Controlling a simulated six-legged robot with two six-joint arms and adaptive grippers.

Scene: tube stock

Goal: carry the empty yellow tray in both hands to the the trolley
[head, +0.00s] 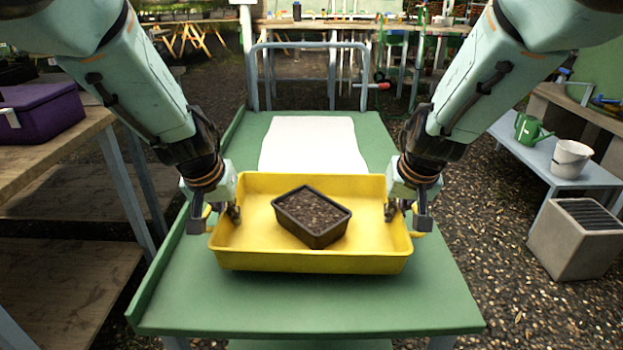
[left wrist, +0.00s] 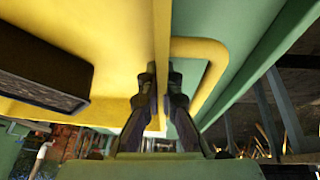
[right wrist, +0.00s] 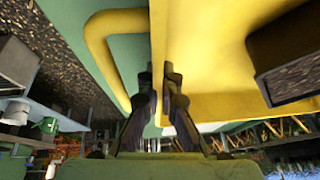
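The yellow tray (head: 310,262) is level over the green top of the trolley (head: 310,310); I cannot tell whether its base touches. It is not empty: a black container of dark soil (head: 312,215) sits in it, also in the left wrist view (left wrist: 40,65) and right wrist view (right wrist: 290,60). My left gripper (head: 222,215) is shut on the tray's left wall, one finger each side, inside the loop handle (left wrist: 215,55). My right gripper (head: 405,212) is shut on the right wall in the same way, beside its handle (right wrist: 95,40).
A white sheet (head: 312,145) lies on the trolley behind the tray, before the grey push rail (head: 308,47). A wooden bench with a purple box (head: 38,115) stands left. A low bench with a white bucket (head: 571,158) and a grey bin (head: 577,238) stand right. Gravel surrounds the trolley.

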